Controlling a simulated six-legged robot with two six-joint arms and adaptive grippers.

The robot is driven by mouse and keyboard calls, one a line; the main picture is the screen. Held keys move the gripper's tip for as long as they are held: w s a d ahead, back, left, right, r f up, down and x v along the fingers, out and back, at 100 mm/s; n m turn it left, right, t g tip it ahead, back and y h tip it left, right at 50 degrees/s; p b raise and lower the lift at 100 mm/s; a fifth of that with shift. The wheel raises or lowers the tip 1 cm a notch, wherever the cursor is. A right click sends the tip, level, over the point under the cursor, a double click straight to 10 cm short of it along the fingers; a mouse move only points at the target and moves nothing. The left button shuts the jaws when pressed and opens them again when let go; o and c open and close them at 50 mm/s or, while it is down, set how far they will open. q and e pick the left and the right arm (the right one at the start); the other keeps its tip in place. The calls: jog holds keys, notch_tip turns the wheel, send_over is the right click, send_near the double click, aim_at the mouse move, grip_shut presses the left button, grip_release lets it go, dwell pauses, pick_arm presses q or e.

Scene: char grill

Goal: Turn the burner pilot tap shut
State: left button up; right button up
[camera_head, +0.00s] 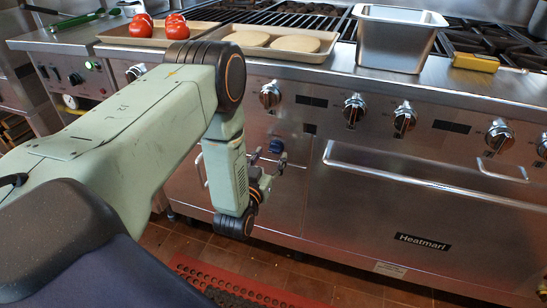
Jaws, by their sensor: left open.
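A small blue tap (276,146) sits on the lower steel front of the range, below the row of control knobs. I take it to be the burner pilot tap; how far it is turned is too small to tell. My left arm reaches in from the left and bends down in front of the range. My left gripper (264,182) is open, just below the tap, and partly hidden behind my own wrist. It looks empty, and I cannot tell whether it touches the tap. My right gripper is out of view.
Silver knobs (355,109) line the upper panel, with a long oven handle (420,178) at right. On top are a tray (338,42) of pale flat rounds, tomatoes (142,26), a steel pan (392,45) and a yellow box (475,62). A red mat (225,280) lies on the floor.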

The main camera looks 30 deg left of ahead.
aim_at(275, 149)
pick_arm(q)
jog(key=shift+x, duration=1.1)
jog(key=c, duration=1.1)
jog(key=shift+c, duration=0.2)
